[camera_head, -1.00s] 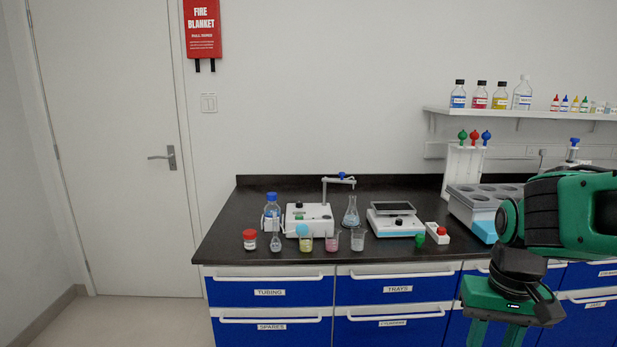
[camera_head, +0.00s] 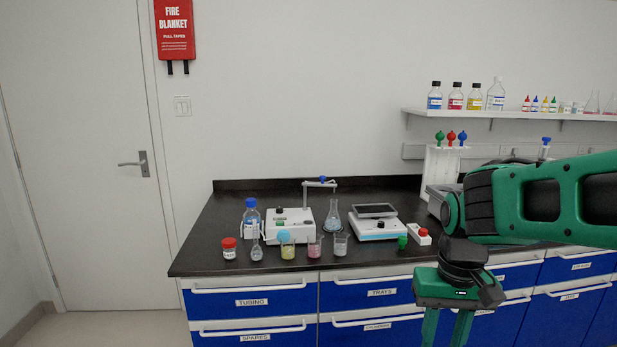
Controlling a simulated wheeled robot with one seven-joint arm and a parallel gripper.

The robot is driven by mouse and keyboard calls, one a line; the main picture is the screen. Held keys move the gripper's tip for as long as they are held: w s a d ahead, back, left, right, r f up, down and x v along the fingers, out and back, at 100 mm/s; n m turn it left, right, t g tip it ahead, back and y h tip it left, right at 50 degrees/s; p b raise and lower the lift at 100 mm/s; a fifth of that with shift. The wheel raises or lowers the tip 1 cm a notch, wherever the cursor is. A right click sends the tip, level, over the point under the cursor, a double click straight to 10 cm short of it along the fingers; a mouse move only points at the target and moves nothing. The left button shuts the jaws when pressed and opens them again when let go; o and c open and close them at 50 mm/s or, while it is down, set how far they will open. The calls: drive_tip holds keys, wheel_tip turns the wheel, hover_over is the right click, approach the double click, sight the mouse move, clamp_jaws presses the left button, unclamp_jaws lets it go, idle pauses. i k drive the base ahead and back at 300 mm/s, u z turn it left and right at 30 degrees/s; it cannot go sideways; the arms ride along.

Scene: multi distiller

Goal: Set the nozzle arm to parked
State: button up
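The nozzle arm (camera_head: 320,184) is a thin grey bar with a blue knob on top of a post, at the back of the white dispenser unit (camera_head: 290,226). The bar reaches right, over a conical flask (camera_head: 333,215) that stands beside the unit. My gripper (camera_head: 448,328) hangs pointing down in front of the counter, to the right of and nearer than the nozzle arm, touching nothing that I can see. Its two green fingers run down parallel with a gap between them, so it looks open and empty. The fingertips are cut off by the lower picture edge.
A white bottle (camera_head: 251,217) with a blue cap, a red-capped jar (camera_head: 229,249) and several small beakers (camera_head: 314,247) stand left and in front of the unit. A balance (camera_head: 376,224) and a red-button box (camera_head: 420,235) stand right. The dark counter's (camera_head: 213,235) left end is fairly clear.

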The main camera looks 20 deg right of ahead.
sight(323, 184)
drive_tip(key=i, duration=0.85)
drive_tip(key=z, duration=0.05)
